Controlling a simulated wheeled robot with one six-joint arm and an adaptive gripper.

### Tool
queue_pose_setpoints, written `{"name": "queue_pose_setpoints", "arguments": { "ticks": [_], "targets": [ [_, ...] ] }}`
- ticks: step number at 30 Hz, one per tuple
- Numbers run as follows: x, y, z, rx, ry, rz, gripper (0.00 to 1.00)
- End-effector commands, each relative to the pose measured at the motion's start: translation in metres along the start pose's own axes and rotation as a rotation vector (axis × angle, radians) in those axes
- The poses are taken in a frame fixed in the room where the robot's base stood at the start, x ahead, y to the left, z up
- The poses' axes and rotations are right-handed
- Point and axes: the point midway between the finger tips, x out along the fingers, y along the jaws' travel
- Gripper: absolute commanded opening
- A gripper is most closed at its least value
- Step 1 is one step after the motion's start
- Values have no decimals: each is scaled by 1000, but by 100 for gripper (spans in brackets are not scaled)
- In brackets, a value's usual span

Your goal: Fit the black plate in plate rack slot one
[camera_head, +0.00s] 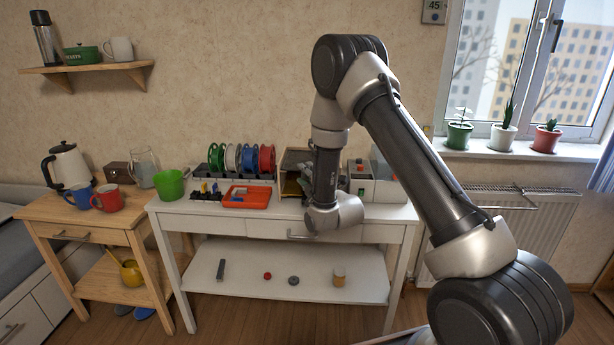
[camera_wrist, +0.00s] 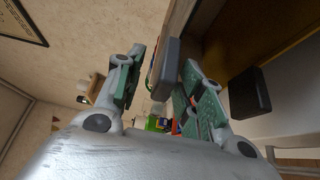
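My gripper (camera_wrist: 208,80) shows in the wrist view with its two dark fingertip pads wide apart, and I see nothing held between them. In the head view my own wrist hides the gripper, in front of the white table's back right part. A brown box-like holder (camera_head: 293,165) with openings stands there, partly hidden by my arm. It may be the plate rack, but I cannot tell its slots. I cannot make out the black plate for certain in either view. A large dark brown surface (camera_wrist: 235,30) fills the upper right of the wrist view, close to the gripper.
The white table (camera_head: 290,222) carries a row of coloured spools (camera_head: 240,160), a green bucket (camera_head: 169,184), an orange tray (camera_head: 247,197) and a grey-white machine (camera_head: 385,182). Small items lie on its lower shelf (camera_head: 320,262). A wooden side table (camera_head: 65,210) stands left.

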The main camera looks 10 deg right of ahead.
Motion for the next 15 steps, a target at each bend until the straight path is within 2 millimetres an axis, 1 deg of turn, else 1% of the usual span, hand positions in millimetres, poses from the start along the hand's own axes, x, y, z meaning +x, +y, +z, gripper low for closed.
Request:
{"name": "queue_pose_setpoints", "arguments": {
  "ticks": [6, 9, 11, 14, 15],
  "targets": [
    [0, -1, 0, 0, 0, -2, 39],
    [-4, -1, 0, 0, 0, -2, 39],
    [-10, -1, 0, 0, 0, -2, 39],
    [-28, -1, 0, 0, 0, -4, 39],
    [-37, -1, 0, 0, 0, -5, 39]
  ]
}}
